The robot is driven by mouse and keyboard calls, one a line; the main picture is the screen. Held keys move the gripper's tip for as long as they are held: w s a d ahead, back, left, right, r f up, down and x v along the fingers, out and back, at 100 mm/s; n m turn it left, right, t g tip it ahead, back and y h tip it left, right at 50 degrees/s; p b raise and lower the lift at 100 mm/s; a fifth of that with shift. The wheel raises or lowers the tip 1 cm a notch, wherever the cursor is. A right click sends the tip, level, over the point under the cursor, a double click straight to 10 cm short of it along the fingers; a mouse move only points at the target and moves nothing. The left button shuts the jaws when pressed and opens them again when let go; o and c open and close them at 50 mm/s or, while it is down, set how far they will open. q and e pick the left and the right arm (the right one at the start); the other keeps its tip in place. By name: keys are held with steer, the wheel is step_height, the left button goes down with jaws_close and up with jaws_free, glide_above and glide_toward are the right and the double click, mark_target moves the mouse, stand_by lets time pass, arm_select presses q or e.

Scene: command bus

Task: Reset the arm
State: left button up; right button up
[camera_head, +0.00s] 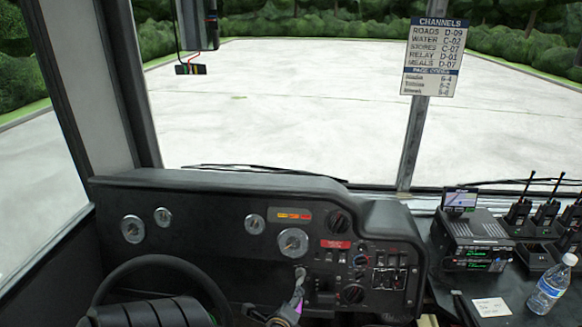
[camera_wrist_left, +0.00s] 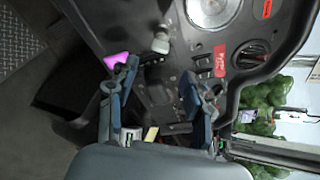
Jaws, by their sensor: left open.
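In the left wrist view my left gripper (camera_wrist_left: 160,68) is open, with its two fingers apart and nothing between them. It faces the dark dashboard (camera_wrist_left: 155,95). A pale knob (camera_wrist_left: 161,42) on the panel lies just beyond the fingertips. A magenta piece (camera_wrist_left: 117,60) shows beside the left-hand fingertip; I cannot tell whether they touch. In the head view the knob (camera_head: 300,272) and a purple piece (camera_head: 298,306) show at the bottom centre, beside dark parts that look like my left gripper, cut off by the frame. My right gripper is not in view.
The steering wheel (camera_head: 150,262) is at lower left, below the dashboard (camera_head: 220,187) with gauges and switches. A radio unit (camera_head: 475,240), several handheld radios, a white card (camera_head: 491,307) and a water bottle (camera_head: 549,287) stand at right. A channel sign (camera_head: 432,57) hangs above.

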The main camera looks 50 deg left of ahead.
arm_select(q)
steer(key=shift+s+d+r, duration=0.1)
steer(key=shift+s, duration=0.05)
stand_by(0.5)
